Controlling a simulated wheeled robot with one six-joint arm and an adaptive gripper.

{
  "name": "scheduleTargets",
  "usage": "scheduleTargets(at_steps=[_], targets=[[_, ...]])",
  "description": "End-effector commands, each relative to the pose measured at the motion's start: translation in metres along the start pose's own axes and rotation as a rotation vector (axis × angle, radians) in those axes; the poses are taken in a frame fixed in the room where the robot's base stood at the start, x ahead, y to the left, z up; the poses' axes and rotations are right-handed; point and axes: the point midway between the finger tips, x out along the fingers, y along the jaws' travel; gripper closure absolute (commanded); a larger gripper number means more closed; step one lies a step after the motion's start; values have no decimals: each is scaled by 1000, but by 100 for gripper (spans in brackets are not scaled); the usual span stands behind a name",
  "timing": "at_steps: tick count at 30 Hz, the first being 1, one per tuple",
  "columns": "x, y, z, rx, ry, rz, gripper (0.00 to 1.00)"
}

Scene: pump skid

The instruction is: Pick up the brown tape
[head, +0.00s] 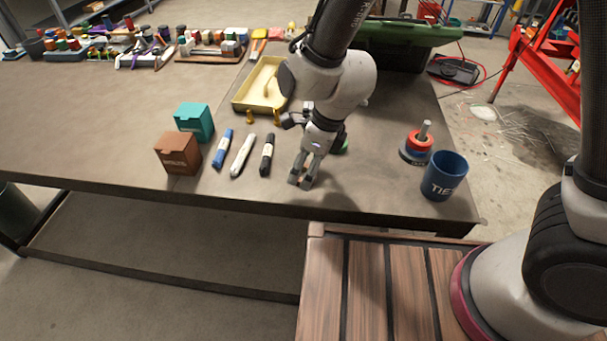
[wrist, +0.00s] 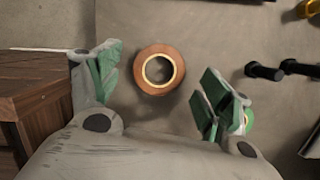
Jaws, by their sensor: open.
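The brown tape (wrist: 159,70) is a ring lying flat on the grey table top, seen in the wrist view. In the head view my gripper (head: 303,183) points down near the table's front edge, and I cannot make out the brown tape there.
A green roll (wrist: 247,120) lies partly behind the right finger. Black (head: 267,154), white (head: 242,155) and blue (head: 223,148) markers lie left of my gripper, beside brown (head: 177,154) and teal (head: 194,122) boxes. A blue cup (head: 444,177) and a post with a red ring (head: 418,142) stand right.

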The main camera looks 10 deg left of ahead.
Motion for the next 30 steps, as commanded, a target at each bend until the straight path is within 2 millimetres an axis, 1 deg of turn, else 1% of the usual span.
scheduleTargets(at_steps=[1, 4, 11, 14, 18, 19, 27, 30], targets=[[7, 0, 0, 1, 2, 1, 21], [16, 0, 0, 0, 1, 1, 21], [17, 0, 0, -1, 0, 0, 21], [17, 0, 0, -1, 0, 0, 38], [17, 0, 0, -1, 0, 0, 63], [17, 0, 0, -1, 0, 0, 66], [16, 0, 0, -2, -1, 0, 66], [10, 0, 3, -4, -3, 0, 66]])
